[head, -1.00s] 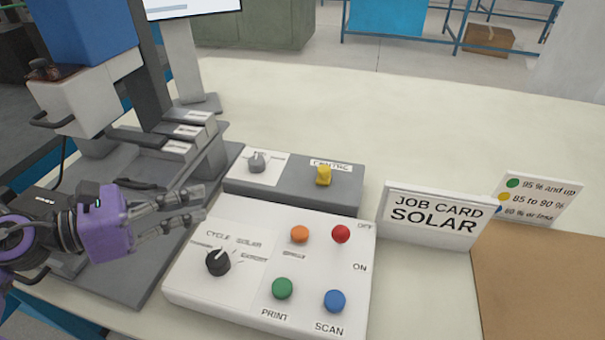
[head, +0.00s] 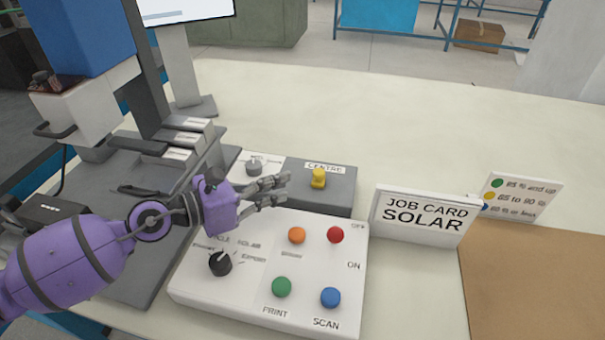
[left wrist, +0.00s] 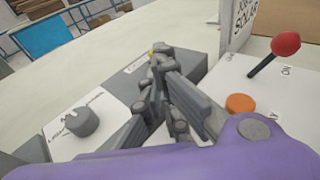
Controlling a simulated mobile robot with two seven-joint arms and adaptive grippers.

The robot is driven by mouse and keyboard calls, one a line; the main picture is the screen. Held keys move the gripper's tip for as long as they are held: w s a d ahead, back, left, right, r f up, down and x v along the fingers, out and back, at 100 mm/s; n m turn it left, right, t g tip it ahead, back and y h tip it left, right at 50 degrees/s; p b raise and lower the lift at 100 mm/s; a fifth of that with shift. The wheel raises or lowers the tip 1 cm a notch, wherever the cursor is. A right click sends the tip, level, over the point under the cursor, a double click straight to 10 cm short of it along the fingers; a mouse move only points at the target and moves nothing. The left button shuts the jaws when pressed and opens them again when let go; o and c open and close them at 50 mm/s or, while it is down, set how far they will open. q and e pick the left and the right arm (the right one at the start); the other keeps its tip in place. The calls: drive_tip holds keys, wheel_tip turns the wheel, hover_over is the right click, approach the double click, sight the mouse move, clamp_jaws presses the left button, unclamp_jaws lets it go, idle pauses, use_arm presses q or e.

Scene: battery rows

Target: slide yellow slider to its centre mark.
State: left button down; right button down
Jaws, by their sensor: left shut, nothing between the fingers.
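The yellow slider (head: 318,178) stands on the grey part of a low box, just below a white label reading CENTRE (head: 325,168). In the left wrist view only a small bit of the yellow slider (left wrist: 152,52) shows behind my fingers. My left gripper (head: 284,187) is shut and empty. It hangs above the front of the grey box, to the left of the slider, with its fingertips pointing at it; a small gap shows between them in the head view. The slider's slot cannot be made out. My right gripper is not in view.
A grey knob (head: 254,166) sits on the box's white left part. In front is a white panel (head: 190,285) with a black dial (head: 220,263) and several coloured buttons. A job card sign (head: 424,215) stands to the right. The table behind the box is clear.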

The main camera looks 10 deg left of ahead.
sight(315, 176)
use_arm(q)
drive_tip(key=p+x, duration=0.1)
drive_tip(key=x, duration=0.5)
drive_tip(key=shift+r+p, duration=0.15)
drive_tip(key=shift+p, duration=0.15)
drive_tip(key=shift+w+d, duration=0.3)
drive_tip(key=shift+f, duration=0.25)
